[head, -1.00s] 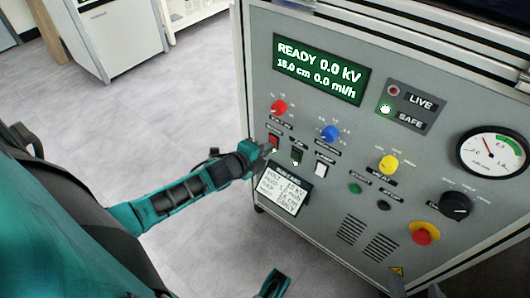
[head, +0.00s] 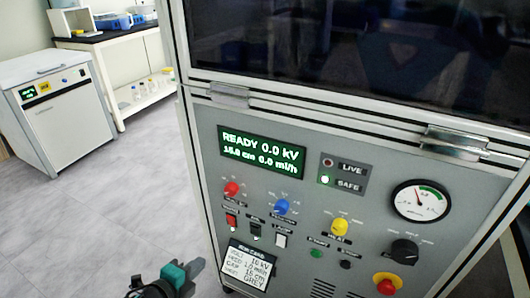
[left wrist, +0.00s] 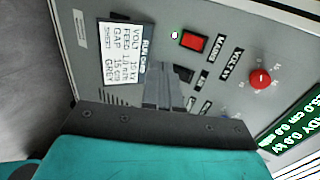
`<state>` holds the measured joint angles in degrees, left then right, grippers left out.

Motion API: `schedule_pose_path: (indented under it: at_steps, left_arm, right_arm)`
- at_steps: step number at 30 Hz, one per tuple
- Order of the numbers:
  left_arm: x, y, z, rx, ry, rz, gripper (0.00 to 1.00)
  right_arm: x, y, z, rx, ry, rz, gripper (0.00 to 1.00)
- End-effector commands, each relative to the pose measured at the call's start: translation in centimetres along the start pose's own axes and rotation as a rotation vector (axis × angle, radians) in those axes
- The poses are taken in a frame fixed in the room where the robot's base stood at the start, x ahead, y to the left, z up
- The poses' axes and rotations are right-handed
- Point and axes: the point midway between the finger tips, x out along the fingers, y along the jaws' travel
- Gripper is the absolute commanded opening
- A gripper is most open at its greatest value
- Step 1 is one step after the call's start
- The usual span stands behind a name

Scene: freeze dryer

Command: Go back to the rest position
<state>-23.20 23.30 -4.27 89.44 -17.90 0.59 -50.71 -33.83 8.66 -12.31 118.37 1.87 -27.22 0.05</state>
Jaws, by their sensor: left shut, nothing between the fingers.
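My left gripper (head: 198,265) is low in the head view, in front of the left side of the grey control panel (head: 207,150). Its fingers are together with nothing between them. They also show in the left wrist view (left wrist: 165,85), pointing at the panel beside the white label card (left wrist: 122,55) and the red rocker switch (left wrist: 194,41). A gap to the panel seems to show in the head view. My right gripper is in neither view.
The display (head: 262,150) reads READY 0.0 kV. Knobs, switches and a gauge (head: 420,201) stand out from the panel. A dark window (head: 350,60) is above. A white cabinet (head: 62,118) and a bench (head: 118,38) stand at the left, with open floor between.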

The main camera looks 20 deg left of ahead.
Motion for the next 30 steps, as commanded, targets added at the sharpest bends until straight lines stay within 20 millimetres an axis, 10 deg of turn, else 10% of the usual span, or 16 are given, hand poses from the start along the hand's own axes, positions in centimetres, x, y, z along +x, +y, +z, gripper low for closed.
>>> schedule_pose_path:
  at_steps: [7, 20, 30]
  left_arm:
    - [-0.6, -0.2, -2.5, -0.184, 0.005, 0.017, 0.0]
    - [-6.8, -4.4, -17.4, -1.475, 0.017, 0.247, 0.0]
    - [-10.4, -10.1, -16.1, -1.497, -0.022, 0.236, 0.0]
  right_arm:
    - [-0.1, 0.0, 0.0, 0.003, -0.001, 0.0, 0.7]
    - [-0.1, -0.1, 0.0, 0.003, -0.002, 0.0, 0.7]
    - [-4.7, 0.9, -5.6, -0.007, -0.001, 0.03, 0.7]
